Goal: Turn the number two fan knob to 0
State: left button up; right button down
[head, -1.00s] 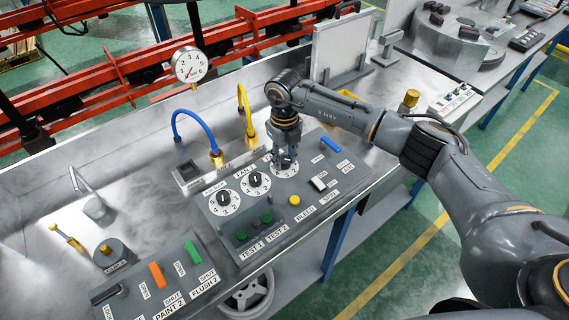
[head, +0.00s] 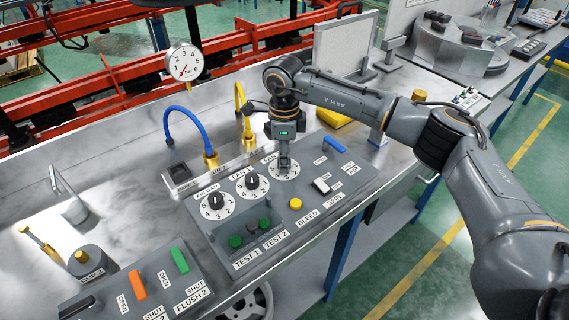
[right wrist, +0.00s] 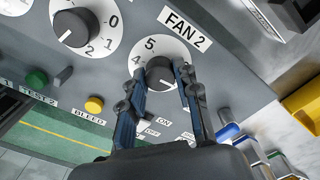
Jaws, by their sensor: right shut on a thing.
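The FAN 2 knob (right wrist: 159,70) is a dark round knob on a white dial with numbers, beside the "FAN 2" label in the right wrist view. Its dial (right wrist: 149,48) shows a 5 and a 4 on its left part; fingers hide other numbers. My right gripper (right wrist: 167,83) has its two fingers on either side of the knob and is shut on it. In the head view my right gripper (head: 284,166) points down onto the third dial in the row, hiding the knob. My left gripper is in neither view.
The FAN 1 knob (head: 252,182) and another dial knob (head: 216,201) stand to the left on the same grey panel. A yellow button (head: 295,203), green buttons (head: 264,223) and a blue switch (head: 335,145) are nearby. Blue and yellow hoses (head: 185,115) rise behind the panel.

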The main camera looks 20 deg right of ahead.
jog(key=n+b, duration=0.1)
jog(key=n, duration=0.2)
jog(key=shift+n+b, duration=0.3)
jog(key=shift+b, duration=0.1)
jog(key=shift+n+b, duration=0.5)
jog(key=shift+n, duration=0.7)
jog(key=c, duration=1)
grip_release()
notch_tip(320, 180, up, 12)
jog(key=shift+r, duration=0.1)
